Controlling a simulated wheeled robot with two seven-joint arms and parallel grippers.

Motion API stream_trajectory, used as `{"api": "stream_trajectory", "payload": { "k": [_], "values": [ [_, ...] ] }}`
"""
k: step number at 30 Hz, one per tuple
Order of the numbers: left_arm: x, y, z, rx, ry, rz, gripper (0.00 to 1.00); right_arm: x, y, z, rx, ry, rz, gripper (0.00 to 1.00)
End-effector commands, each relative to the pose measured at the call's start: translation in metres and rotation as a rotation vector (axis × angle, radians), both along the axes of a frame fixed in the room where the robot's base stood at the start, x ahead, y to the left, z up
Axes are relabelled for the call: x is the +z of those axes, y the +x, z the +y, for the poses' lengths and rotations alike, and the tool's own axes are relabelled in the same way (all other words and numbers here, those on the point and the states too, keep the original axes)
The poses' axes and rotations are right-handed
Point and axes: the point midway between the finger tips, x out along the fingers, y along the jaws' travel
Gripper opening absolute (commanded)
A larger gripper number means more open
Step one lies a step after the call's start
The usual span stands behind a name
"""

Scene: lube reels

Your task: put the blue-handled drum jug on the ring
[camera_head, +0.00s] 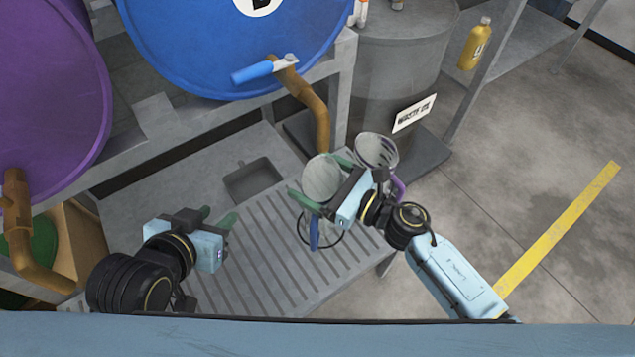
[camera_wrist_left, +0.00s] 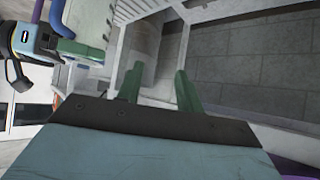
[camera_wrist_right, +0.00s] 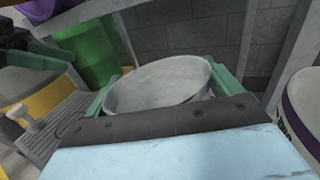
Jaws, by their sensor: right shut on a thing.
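The blue-handled jug (camera_head: 321,179) is a pale, see-through, round-mouthed vessel in the head view. Its blue handle (camera_head: 313,233) points toward me. My right gripper (camera_head: 321,180) is shut on the jug, with a green finger on either side; the right wrist view shows the pale jug (camera_wrist_right: 160,84) between the fingers. The ring (camera_head: 303,238) is a thin dark circle on the slatted bench, partly hidden by the jug and gripper. The jug appears over it; I cannot tell whether it touches. My left gripper (camera_head: 218,217) is open and empty over the bench, left of the jug.
A second jug (camera_head: 376,149) with a purple handle stands close behind my right gripper. The blue drum (camera_head: 235,45) has a blue-levered tap (camera_head: 255,72) and a brown spout (camera_head: 318,115) behind the jugs. A grey waste oil drum (camera_head: 400,65) stands behind. The left slats are clear.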

Motion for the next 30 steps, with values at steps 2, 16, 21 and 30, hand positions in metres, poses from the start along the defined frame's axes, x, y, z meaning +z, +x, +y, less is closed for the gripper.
{"api": "stream_trajectory", "payload": {
  "k": [2, 16, 21, 30],
  "values": [
    [0.008, 0.009, -0.005, -0.007, -0.020, -0.077, 0.36, -0.008, 0.000, 0.000, -0.001, 0.001, 0.001, 0.52],
    [0.026, 0.021, -0.012, -0.016, -0.050, -0.192, 0.36, -0.014, 0.000, 0.000, -0.001, -0.001, -0.001, 0.52],
    [0.030, 0.024, -0.013, -0.018, -0.056, -0.218, 0.36, -0.015, 0.000, 0.000, -0.001, -0.001, -0.001, 0.52],
    [0.035, 0.027, -0.015, -0.020, -0.068, -0.261, 0.36, -0.017, 0.000, 0.000, -0.001, -0.001, -0.001, 0.52]
  ]
}}
